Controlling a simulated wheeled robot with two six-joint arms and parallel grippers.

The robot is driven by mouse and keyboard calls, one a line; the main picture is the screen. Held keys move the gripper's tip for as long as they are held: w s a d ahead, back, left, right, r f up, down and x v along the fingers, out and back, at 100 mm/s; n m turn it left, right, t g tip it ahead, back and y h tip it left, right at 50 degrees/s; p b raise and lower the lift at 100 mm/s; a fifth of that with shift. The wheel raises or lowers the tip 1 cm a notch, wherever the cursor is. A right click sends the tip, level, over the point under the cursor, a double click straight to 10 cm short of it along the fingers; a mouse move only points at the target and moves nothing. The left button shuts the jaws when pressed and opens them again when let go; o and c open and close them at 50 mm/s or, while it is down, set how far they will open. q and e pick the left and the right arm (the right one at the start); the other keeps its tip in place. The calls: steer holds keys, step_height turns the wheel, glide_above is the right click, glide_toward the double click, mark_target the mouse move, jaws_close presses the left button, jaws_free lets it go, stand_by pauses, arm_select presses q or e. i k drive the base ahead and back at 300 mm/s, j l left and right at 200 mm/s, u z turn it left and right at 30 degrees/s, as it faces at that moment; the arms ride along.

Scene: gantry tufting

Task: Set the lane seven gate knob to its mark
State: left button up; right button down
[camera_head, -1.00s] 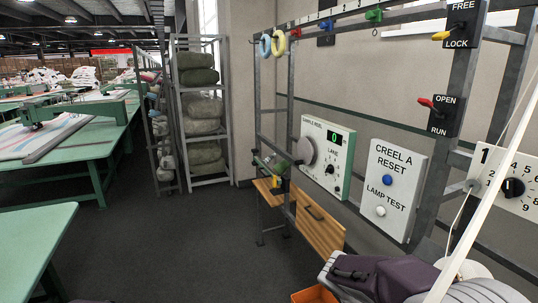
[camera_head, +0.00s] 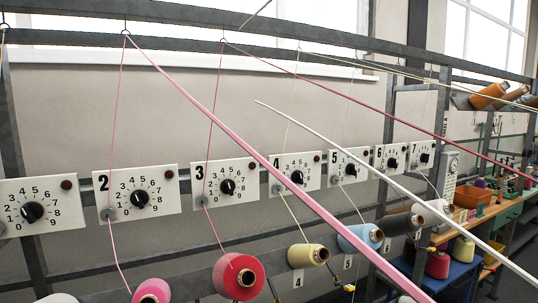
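The lane seven gate panel is a small white plate (camera_head: 413,149) numbered 7, at the right end of the row on the rail. Its black round knob (camera_head: 424,158) sits in the middle of a dial. The knob's pointer direction and any mark are too small to read. The panel is farther off than the others in the row. Neither of my grippers shows in this view.
Lane panels 2 (camera_head: 115,205) to 6 (camera_head: 379,166) have similar black knobs. Pink (camera_head: 270,165) and white (camera_head: 385,175) yarns run diagonally in front. Yarn cones, including red (camera_head: 230,278), yellow (camera_head: 303,255) and blue (camera_head: 357,238), stand below. An orange bin (camera_head: 468,197) is at right.

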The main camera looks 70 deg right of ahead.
mark_target(425, 157)
steer(key=z, duration=3.55)
